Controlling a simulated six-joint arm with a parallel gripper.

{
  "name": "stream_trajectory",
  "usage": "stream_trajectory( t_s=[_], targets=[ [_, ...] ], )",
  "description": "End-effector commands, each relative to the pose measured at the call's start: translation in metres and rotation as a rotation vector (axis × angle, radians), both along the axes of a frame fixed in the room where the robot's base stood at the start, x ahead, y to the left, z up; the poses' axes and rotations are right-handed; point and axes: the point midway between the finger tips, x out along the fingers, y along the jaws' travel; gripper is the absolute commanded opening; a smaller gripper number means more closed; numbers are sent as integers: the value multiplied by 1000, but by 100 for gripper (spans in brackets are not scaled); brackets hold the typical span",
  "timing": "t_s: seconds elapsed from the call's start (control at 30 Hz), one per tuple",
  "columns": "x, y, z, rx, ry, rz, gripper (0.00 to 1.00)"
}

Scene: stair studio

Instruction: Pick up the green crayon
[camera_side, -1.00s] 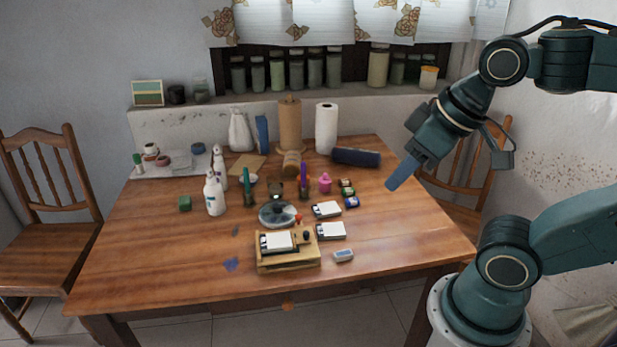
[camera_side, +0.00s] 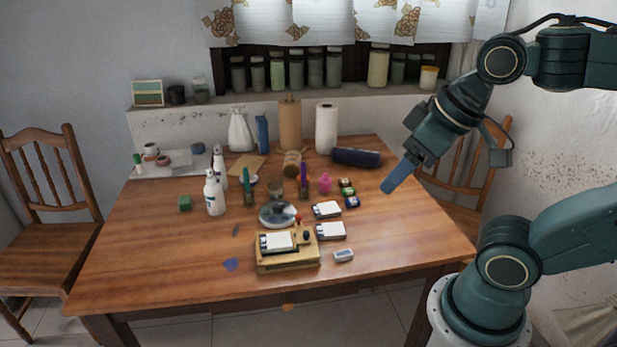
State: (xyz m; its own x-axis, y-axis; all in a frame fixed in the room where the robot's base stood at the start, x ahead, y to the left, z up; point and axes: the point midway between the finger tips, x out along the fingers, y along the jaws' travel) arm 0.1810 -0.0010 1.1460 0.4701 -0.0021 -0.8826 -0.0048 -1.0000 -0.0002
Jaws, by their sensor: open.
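A slim green stick that looks like the green crayon (camera_side: 246,177) stands upright in a small dark holder (camera_side: 250,199), near the middle of the table and right of the white bottles. My gripper (camera_side: 390,188) hangs above the table's right side, well to the right of the green stick and apart from it. Its blue fingers point down and left and overlap in this view, so the gap between them is hidden. Nothing shows in them.
A purple stick (camera_side: 303,177) stands upright between the green stick and my gripper. White bottles (camera_side: 214,194), a glass lid (camera_side: 277,214), a wooden stand (camera_side: 288,262) and a pink pot (camera_side: 325,183) are nearby. The table's front left (camera_side: 150,265) is mostly clear.

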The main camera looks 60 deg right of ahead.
Motion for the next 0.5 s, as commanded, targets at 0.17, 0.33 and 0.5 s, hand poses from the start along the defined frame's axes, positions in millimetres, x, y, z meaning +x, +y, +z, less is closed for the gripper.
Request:
stream_trajectory(
  t_s=[0.17,0.33,0.5],
  targets=[
    [14,-5,7,1,19,-27,65],
    [39,-15,16,5,51,-75,65],
    [71,-31,24,11,89,-133,65]
  ],
)
